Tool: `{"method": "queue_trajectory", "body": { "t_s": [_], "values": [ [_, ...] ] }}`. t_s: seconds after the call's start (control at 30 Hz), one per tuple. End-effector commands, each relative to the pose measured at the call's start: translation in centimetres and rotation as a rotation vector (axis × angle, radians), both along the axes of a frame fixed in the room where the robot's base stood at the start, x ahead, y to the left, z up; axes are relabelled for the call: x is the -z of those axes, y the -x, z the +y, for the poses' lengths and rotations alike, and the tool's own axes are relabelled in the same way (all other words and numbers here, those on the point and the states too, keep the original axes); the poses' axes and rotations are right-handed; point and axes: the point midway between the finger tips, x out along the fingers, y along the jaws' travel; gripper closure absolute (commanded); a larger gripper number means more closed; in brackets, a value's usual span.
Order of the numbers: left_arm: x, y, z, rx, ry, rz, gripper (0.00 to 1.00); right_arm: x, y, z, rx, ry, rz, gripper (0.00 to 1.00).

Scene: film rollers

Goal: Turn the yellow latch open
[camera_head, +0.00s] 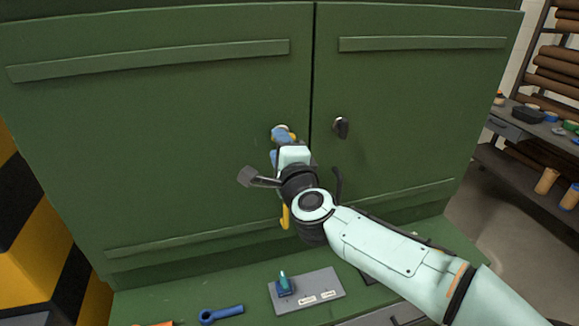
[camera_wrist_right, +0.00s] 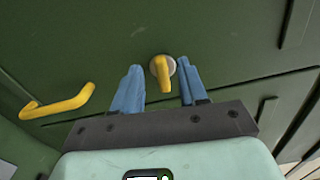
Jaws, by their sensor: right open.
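The yellow latch (camera_wrist_right: 161,72) is a short bent lever on a pale round base on the green cabinet door. In the right wrist view it sits between the two blue fingertips of my right gripper (camera_wrist_right: 159,66), with a visible gap on each side. My right gripper (camera_head: 277,145) is open at the left door in the head view, close to the seam between the doors. There the gripper hides most or all of the latch. My left gripper is not in view.
A yellow pull handle (camera_wrist_right: 58,103) stands out from the door, left of the gripper in the wrist view. A dark knob (camera_head: 341,127) is on the right door.

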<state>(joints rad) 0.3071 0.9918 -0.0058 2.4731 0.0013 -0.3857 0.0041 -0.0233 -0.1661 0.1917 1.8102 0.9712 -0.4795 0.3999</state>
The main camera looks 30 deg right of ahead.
Motion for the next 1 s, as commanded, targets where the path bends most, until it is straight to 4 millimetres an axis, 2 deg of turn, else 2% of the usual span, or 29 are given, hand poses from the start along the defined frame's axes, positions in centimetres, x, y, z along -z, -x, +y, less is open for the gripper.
{"method": "queue_trajectory", "body": {
  "t_s": [0.3, 0.5, 0.7, 1.0],
  "values": [
    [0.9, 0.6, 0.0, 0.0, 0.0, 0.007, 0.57, 0.0, 7.1, 1.7, -0.001, 0.001, -0.003, 0.57],
    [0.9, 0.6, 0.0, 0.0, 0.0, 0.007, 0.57, 0.0, 10.0, 2.4, -0.001, 0.0, -0.001, 0.57],
    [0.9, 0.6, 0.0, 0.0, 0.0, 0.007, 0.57, 0.0, 10.9, 2.6, 0.0, 0.0, 0.0, 0.57],
    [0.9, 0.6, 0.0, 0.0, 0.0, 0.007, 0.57, 0.1, 10.9, 2.7, -0.001, 0.0, 0.0, 0.57]
  ]
}}
